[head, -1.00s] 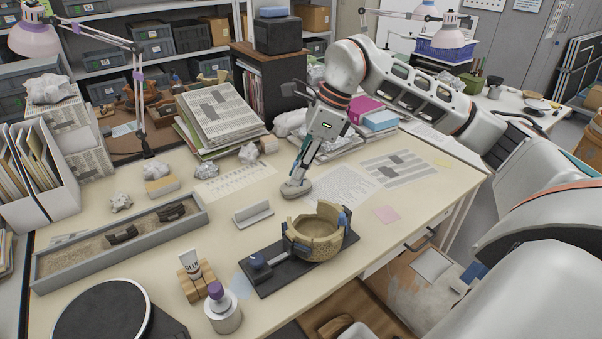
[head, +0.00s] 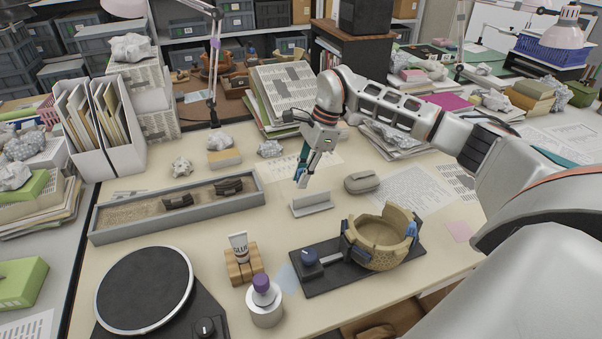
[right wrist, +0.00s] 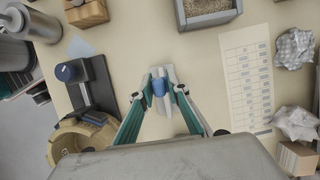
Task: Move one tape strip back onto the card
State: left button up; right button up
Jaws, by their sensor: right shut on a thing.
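My right gripper (head: 302,181) hangs over the small white folded card (head: 311,205) on the bench. In the right wrist view my gripper (right wrist: 160,90) is shut on a small blue tape strip (right wrist: 159,88), with the pale card (right wrist: 169,73) directly beneath or behind it. I cannot tell whether the strip touches the card. My left gripper is not in view.
A grey rounded object (head: 362,182) lies right of the card. A sand tray with dark sherds (head: 93,226) is at left. Glue on a wooden block (head: 243,266), a purple-capped bottle (head: 264,303) and a turntable (head: 144,287) stand in front. A printed sheet (head: 415,190) lies at right.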

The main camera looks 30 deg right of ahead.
aim_at(297, 197)
notch_tip(297, 197, down, 2)
jog(key=shift+b, duration=0.55)
jog(key=shift+f+b, duration=0.4)
jog(key=shift+f, duration=0.2)
jog(key=shift+f+b, duration=0.3)
jog(key=shift+f, duration=0.15)
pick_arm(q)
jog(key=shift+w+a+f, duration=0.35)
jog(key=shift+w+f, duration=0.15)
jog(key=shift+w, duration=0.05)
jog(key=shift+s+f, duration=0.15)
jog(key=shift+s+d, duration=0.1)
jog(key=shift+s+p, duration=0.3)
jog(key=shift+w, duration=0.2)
